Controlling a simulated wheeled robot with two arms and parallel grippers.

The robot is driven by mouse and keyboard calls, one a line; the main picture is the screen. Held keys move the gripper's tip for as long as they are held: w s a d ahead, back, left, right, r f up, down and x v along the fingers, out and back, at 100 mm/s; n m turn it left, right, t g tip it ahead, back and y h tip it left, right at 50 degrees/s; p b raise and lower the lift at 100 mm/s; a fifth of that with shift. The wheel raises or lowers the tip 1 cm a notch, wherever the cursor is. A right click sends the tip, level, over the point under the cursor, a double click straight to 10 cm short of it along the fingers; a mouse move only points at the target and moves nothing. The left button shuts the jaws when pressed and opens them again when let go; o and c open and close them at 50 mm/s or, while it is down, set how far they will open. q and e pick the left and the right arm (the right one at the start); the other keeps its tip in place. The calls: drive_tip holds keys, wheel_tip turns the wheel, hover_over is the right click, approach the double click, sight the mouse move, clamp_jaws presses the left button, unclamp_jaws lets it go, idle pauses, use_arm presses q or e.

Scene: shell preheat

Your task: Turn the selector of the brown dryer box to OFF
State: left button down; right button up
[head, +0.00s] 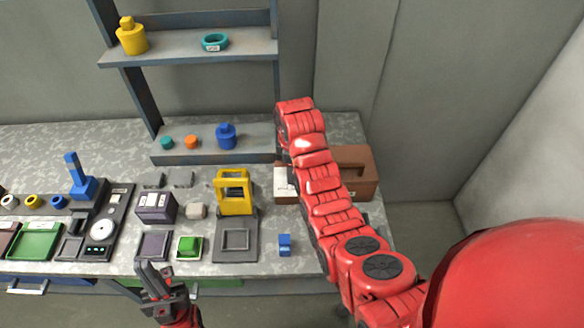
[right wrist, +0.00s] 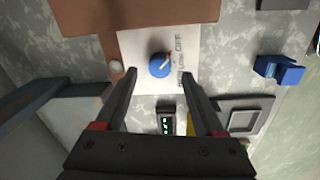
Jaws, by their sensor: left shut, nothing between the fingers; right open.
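The brown dryer box (head: 355,165) stands at the right end of the bench, partly hidden behind my right arm. Its white panel (head: 284,184) shows left of the arm. My left gripper (head: 147,266) is shut and empty at the bench's front edge.
A yellow frame-like device (head: 234,192), a grey square tray (head: 236,243) and a small blue block (head: 285,244) are left of the box. A shelf rack (head: 195,45) stands behind. A small device with a green display (right wrist: 166,122) lies below the panel in the wrist view.

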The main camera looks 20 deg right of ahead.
wheel_tip(320, 180, up, 14)
drive_tip(key=p, duration=1.4)
drive_tip(key=shift+s+a, duration=0.15)
drive_tip(key=shift+s, duration=0.2)
drive_tip(key=shift+r, duration=0.1)
